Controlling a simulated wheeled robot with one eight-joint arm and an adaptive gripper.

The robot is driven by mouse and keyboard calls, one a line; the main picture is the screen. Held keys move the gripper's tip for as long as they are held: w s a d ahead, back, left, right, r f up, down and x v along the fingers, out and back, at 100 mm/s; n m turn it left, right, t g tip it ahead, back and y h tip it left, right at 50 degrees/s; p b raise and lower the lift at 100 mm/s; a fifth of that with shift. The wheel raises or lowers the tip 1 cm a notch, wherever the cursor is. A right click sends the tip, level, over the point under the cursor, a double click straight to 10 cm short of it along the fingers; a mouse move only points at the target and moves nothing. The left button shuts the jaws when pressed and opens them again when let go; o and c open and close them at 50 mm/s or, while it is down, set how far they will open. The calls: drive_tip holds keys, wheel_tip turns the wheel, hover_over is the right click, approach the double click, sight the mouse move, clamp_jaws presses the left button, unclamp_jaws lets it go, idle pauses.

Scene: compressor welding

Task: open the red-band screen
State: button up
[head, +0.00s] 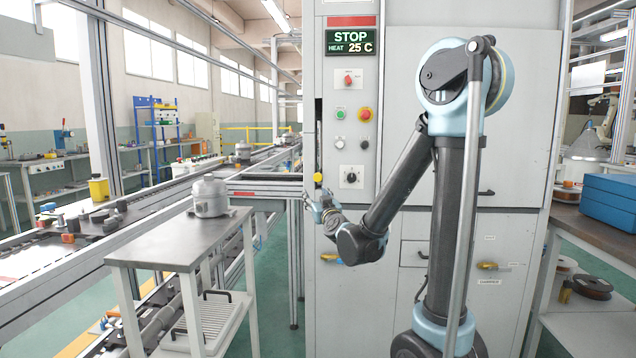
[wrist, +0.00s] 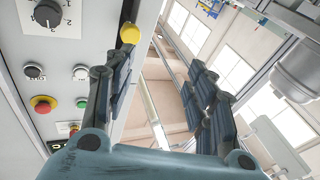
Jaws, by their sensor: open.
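A red band (head: 351,21) runs across the front of the tall grey cabinet, above its STOP display (head: 351,42). I cannot tell for certain which part is the screen. A round yellow knob (head: 318,177) sits at the cabinet's left front edge; it also shows in the wrist view (wrist: 130,33). My gripper (head: 318,207) is just below the knob in the head view. In the wrist view my gripper (wrist: 160,68) is open and empty, with the knob just past the left finger's tip. I cannot tell whether they touch.
Left of the cabinet, a table with a red strip (head: 243,194) joins the conveyor. A grey compressor (head: 210,196) stands on a side bench (head: 160,240). The control panel's buttons and dial (head: 351,177) are close to my gripper. Blue boxes (head: 607,200) lie at right.

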sight(318, 179)
drive_tip(key=w+r+m+t+h, duration=0.1)
drive_tip(key=w+m+h, duration=0.1)
drive_tip(key=w, duration=0.3)
drive_tip(key=w+r+m+t+h, duration=0.1)
drive_tip(key=w+m+h, duration=0.1)
drive_tip(key=w, duration=0.4)
drive_tip(key=w+r+m+t+h, duration=0.1)
drive_tip(key=w+t+h, duration=0.1)
drive_tip(key=w, duration=0.4)
drive_tip(key=shift+w+a+r+m+h, duration=0.1)
drive_tip(key=shift+a+m+h, duration=0.1)
drive_tip(key=shift+h, duration=0.25)
drive_tip(key=shift+a+r+m+h, duration=0.1)
drive_tip(key=shift+m+h, duration=0.1)
drive_tip(key=shift+h, duration=0.25)
drive_tip(key=shift+d, duration=0.1)
clamp_jaws()
